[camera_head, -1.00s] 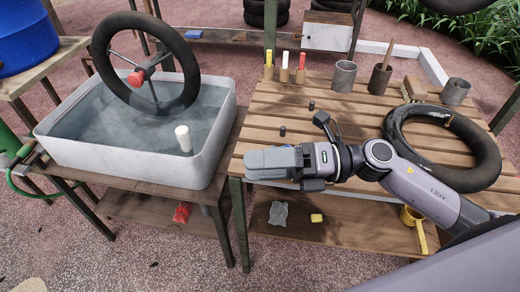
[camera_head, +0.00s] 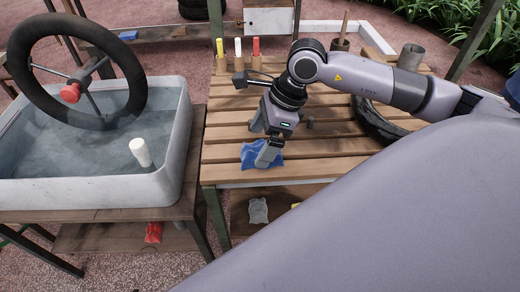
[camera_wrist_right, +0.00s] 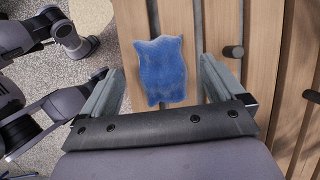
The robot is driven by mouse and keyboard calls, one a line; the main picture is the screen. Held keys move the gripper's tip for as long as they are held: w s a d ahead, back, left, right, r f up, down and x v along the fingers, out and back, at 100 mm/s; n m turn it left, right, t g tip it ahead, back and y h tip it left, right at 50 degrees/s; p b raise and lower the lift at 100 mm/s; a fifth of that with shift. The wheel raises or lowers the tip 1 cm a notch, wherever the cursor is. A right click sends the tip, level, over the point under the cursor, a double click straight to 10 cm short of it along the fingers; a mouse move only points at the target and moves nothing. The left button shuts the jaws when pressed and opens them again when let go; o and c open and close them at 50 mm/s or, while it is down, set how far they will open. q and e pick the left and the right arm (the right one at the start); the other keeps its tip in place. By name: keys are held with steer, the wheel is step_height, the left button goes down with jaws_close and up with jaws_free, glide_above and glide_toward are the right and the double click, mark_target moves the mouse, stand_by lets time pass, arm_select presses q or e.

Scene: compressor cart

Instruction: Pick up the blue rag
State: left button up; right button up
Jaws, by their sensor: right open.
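The blue rag (camera_head: 264,155) lies flat on the slatted wooden table (camera_head: 330,168), near its front left edge. My right gripper (camera_head: 262,140) points down over it, with a finger in front of part of the rag. In the right wrist view the rag (camera_wrist_right: 162,71) is spread between and ahead of the two open fingers of my right gripper (camera_wrist_right: 160,88). The jaws are empty, and I cannot tell how high they are above the rag. My left gripper is not in the head view.
A grey water basin (camera_head: 95,192) with a wheel (camera_head: 75,70) and a white cylinder (camera_head: 140,152) stands on the left. Chalk-like sticks (camera_head: 238,48) stand at the table's back. A tyre (camera_head: 372,125) lies to the right. A grey rag (camera_head: 258,210) is on the lower shelf.

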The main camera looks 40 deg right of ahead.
mark_target(257, 147)
steer(key=shift+x, duration=1.35)
steer(key=c, duration=1)
steer(key=shift+c, duration=0.2)
step_height(257, 147, up, 20)
steer(key=p, duration=0.1)
steer(key=o, duration=0.3)
steer(key=shift+c, duration=1.1)
